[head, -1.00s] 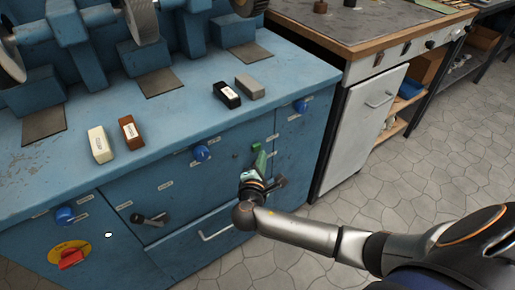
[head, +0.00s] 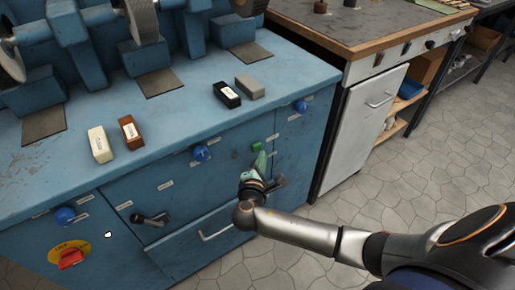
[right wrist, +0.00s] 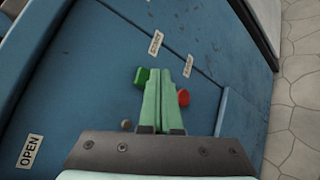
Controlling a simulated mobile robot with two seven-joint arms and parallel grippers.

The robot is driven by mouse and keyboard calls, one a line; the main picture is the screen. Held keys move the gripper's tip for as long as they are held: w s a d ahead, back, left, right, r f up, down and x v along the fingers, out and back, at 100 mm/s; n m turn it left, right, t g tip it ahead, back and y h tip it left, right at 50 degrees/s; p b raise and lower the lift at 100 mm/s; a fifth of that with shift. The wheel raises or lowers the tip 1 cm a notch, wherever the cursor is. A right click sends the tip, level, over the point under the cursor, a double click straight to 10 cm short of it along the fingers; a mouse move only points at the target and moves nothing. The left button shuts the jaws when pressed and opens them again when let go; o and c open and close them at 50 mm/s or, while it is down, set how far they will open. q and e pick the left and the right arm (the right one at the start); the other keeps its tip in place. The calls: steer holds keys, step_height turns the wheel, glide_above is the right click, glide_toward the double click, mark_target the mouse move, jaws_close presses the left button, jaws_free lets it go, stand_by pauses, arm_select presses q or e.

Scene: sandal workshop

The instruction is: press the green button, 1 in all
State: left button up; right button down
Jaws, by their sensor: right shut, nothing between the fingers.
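The green button (head: 256,147) is on the blue machine's front panel, below the worktop edge. In the right wrist view the green button (right wrist: 142,76) shows just left of my fingertips. A red button (right wrist: 183,97) shows to the right of the fingers there. My right gripper (head: 263,155) has its pale green fingers shut together and empty, pointing at the panel just below the green button in the head view. The right wrist view shows the closed fingertips (right wrist: 160,72) between the two buttons. I cannot tell whether they touch the panel. My left gripper is out of view.
The blue machine's front (head: 180,185) also carries blue knobs, a black lever (head: 150,219) and a red switch on a yellow plate (head: 70,257). Several small blocks lie on the worktop. A white cabinet (head: 358,125) stands to the right; the floor there is clear.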

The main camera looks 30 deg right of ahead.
steer(key=shift+w, duration=0.15)
steer(key=shift+w, duration=0.3)
steer(key=shift+w, duration=0.45)
stand_by(0.7)
steer(key=shift+s, duration=0.1)
steer(key=shift+s+p, duration=0.6)
steer(key=shift+s, duration=0.2)
